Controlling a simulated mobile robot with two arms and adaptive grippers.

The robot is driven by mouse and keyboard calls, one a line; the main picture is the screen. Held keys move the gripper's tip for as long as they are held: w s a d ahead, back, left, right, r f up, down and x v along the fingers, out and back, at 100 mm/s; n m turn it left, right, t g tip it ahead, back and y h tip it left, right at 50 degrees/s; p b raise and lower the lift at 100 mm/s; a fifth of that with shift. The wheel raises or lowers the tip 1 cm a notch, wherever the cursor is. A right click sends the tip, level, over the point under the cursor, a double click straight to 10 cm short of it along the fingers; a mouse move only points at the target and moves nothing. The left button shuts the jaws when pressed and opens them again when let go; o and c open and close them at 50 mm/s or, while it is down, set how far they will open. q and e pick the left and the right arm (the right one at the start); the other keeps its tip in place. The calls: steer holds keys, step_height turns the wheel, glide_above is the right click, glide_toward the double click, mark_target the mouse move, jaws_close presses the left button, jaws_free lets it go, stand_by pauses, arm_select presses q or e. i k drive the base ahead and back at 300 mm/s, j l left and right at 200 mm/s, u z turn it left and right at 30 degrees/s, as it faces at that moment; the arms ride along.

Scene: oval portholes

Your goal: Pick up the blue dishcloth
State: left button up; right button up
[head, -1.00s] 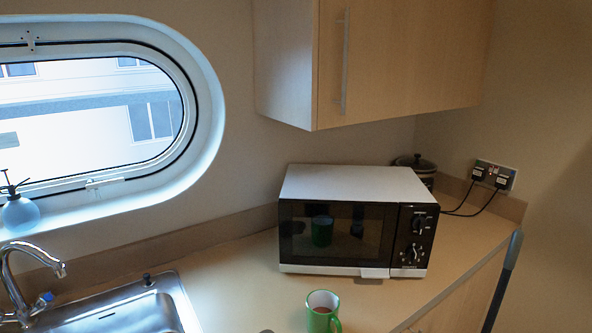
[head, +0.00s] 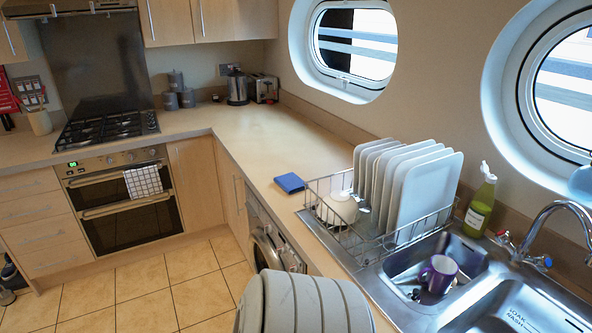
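The blue dishcloth (head: 290,182) lies folded flat on the beige worktop (head: 262,150). It is left of the wire dish rack (head: 325,190) and close to the worktop's front edge, with a small gap between cloth and rack. All of its top face shows. Neither of my grippers shows in the head view.
White plates (head: 425,190) and a white bowl stand in the rack. Right of it are a sink with a purple mug (head: 438,272), a green bottle (head: 480,205) and a tap. The worktop beyond the cloth is clear. A washing machine (head: 268,240) is below.

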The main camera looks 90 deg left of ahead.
mark_target(290, 183)
steer(key=u, duration=2.8)
steer(key=z, duration=2.45)
steer(key=u, duration=2.3)
